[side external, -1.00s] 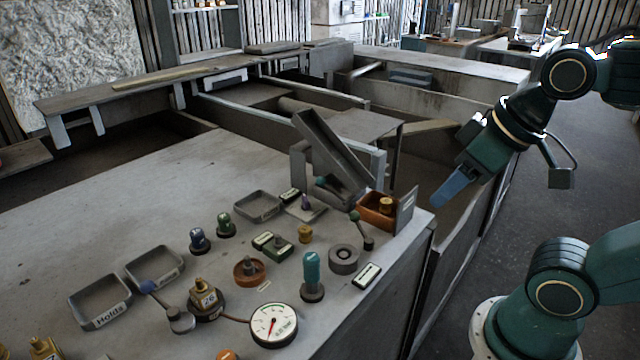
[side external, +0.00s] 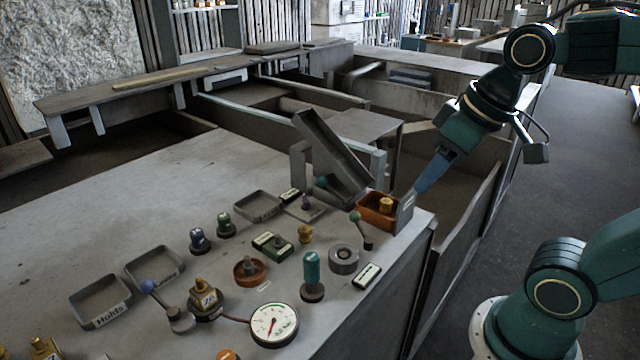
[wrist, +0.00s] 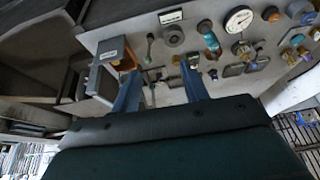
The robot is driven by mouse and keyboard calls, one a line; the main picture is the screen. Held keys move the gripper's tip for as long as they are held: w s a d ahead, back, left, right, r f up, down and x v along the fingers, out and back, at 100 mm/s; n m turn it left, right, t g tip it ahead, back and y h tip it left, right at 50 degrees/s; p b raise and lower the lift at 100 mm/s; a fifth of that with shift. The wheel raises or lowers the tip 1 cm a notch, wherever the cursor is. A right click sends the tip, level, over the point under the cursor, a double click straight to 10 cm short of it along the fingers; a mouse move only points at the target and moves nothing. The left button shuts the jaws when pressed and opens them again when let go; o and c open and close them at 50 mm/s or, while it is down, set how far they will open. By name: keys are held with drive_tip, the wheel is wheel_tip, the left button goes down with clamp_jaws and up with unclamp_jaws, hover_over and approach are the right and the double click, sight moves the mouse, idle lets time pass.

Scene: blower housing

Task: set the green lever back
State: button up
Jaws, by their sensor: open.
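The green lever (side external: 361,230) stands near the bench's right corner, between the orange tray and a round grey dish. Its green knob leans up and left of its dark base. In the wrist view the lever (wrist: 150,45) shows just beyond and between my fingertips. My gripper (side external: 420,185) is open and empty, fingers pointing down and left. It is above and right of the lever, apart from it, close behind the upright grey plate by the orange tray. In the wrist view my gripper's two blue fingers (wrist: 160,68) are spread apart.
The orange tray (side external: 372,212) and upright grey plate (side external: 405,211) stand between my gripper and the lever. The round grey dish (side external: 344,259), teal-handled part (side external: 312,270), gauge (side external: 274,325) and blue-knobbed lever (side external: 167,306) are nearby.

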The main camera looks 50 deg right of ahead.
drive_tip(key=w+d+g, duration=0.2)
drive_tip(key=w, duration=0.7)
drive_tip(key=g+y, duration=0.2)
drive_tip(key=g, duration=0.1)
hover_over(356, 212)
drive_tip(key=d, duration=0.3)
drive_tip(key=shift+m, duration=0.4)
wheel_tip(356, 212, down, 5)
drive_tip(key=shift+a+f, duration=0.1)
drive_tip(key=a+f, duration=0.1)
drive_tip(key=f, duration=0.8)
drive_tip(key=a+f, duration=0.1)
drive_tip(key=f, duration=0.3)
drive_tip(key=shift+a+f, duration=0.2)
drive_tip(key=shift+a, duration=0.15)
drive_tip(key=shift+c, duration=0.5)
clamp_jaws()
